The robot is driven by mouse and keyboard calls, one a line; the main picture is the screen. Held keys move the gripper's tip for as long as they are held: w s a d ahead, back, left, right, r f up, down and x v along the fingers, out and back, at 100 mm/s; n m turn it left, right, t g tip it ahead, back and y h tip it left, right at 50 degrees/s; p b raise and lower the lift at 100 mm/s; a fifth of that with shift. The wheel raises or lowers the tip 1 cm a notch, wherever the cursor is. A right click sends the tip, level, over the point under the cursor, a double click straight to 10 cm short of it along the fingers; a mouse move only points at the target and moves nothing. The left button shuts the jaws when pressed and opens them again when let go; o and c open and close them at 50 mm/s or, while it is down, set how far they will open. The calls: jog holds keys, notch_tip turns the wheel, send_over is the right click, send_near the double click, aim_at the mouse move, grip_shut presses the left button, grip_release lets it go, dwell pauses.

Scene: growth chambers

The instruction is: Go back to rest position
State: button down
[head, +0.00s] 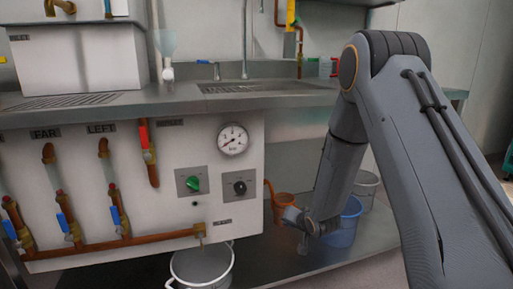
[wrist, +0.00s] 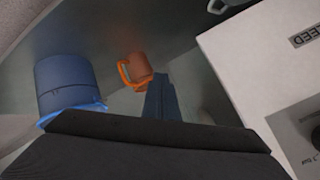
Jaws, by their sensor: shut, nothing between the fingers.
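My gripper (head: 293,216) hangs low at the end of my grey arm, in front of the lower shelf and right of the white panel. In the wrist view its fingers (wrist: 162,92) are together, with nothing between them. They point toward an orange jug (wrist: 138,68), and I cannot tell how far apart they are. The jug also shows beside my gripper in the head view (head: 285,205). A blue bucket (head: 343,228) stands just right of my gripper, partly hidden by my arm.
The white panel (head: 215,160) carries pipes with red and blue levers, a gauge (head: 233,139), a green knob (head: 192,183) and a black knob (head: 239,187). A metal counter (head: 120,112) overhangs it. A grey bucket (head: 203,268) stands below a spout; a pale bucket (head: 366,186) stands behind my arm.

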jog(key=s+d+r+n+g+h, duration=0.1)
jog(key=s+d+r+g, duration=0.2)
jog(key=s, duration=0.7)
jog(key=s+d+r+n+g+h, duration=0.1)
jog(key=s+d+r+n+g, duration=0.1)
jog(key=s+r, duration=0.65)
jog(key=s+d+r+n+g+h, duration=0.1)
jog(key=s+d+r+g, duration=0.15)
jog(key=s, duration=1.05)
jog(key=s+a+r+n+g+y, duration=0.1)
jog(key=s+a+r+n, duration=0.25)
jog(key=s+a, duration=0.55)
jog(key=s+a+r+n+g+y, duration=0.1)
jog(key=s+a+r+n, duration=0.4)
jog(key=a, duration=0.6)
jog(key=d+r+m+h+p, duration=0.1)
jog(key=d+r+m+p, duration=0.3)
jog(key=d+r+p, duration=0.6)
jog(key=s+d+r+m+h+p, duration=0.1)
jog(key=d+r+m+p, duration=0.3)
jog(key=d+r+p, duration=0.6)
notch_tip(320, 180, up, 4)
jog(key=p, duration=1.3)
jog(key=shift+p, duration=0.4)
jog(key=shift+s+f, duration=0.1)
